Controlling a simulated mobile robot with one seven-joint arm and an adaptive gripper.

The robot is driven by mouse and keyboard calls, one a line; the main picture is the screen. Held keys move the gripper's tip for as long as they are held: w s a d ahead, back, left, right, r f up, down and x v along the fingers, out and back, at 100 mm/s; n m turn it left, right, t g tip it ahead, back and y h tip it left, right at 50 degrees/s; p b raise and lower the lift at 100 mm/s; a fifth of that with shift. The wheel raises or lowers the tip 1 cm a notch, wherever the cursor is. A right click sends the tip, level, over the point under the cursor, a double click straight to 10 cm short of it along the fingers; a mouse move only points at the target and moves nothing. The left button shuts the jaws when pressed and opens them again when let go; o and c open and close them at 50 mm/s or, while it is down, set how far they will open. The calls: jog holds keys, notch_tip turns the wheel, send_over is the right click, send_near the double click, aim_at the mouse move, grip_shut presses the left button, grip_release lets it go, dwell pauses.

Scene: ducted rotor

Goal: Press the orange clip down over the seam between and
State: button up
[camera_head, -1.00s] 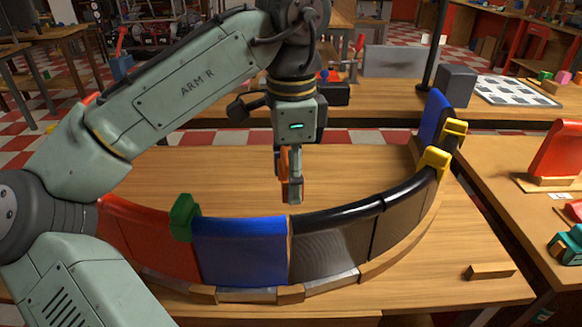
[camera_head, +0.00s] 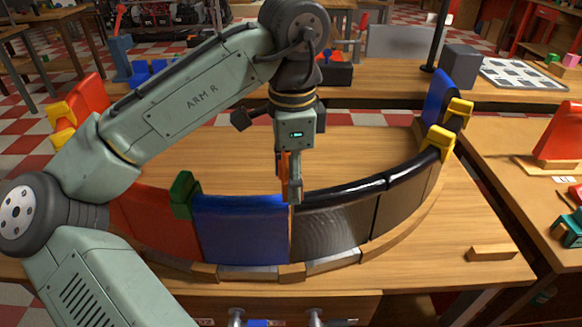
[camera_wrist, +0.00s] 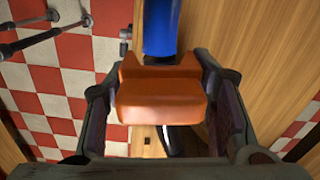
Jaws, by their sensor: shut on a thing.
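My gripper (camera_head: 291,185) points down and is shut on the orange clip (camera_head: 283,165). In the wrist view the orange clip (camera_wrist: 160,95) sits between the two fingers. The clip is at the top of the seam between the blue panel (camera_head: 240,232) and the black-topped dark panel (camera_head: 335,232). In the wrist view the blue panel's top edge (camera_wrist: 159,28) runs up to one side of the clip, and a dark edge (camera_wrist: 175,140) shows at the other side. My finger hides part of the clip in the head view. I cannot tell whether it touches the panels.
A green clip (camera_head: 183,195) straddles the joint between the red panel (camera_head: 150,215) and the blue one. Yellow clips (camera_head: 440,140) sit on the right end of the curved ring. A wooden block (camera_head: 492,253) lies on the table at right. The tabletop inside the ring is clear.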

jog(key=shift+f+b, duration=0.7)
jog(key=shift+f, duration=1.55)
jog(key=shift+f, duration=0.1)
jog(key=o, duration=1.2)
notch_tip(320, 180, up, 12)
jog(key=shift+d+r, duration=0.1)
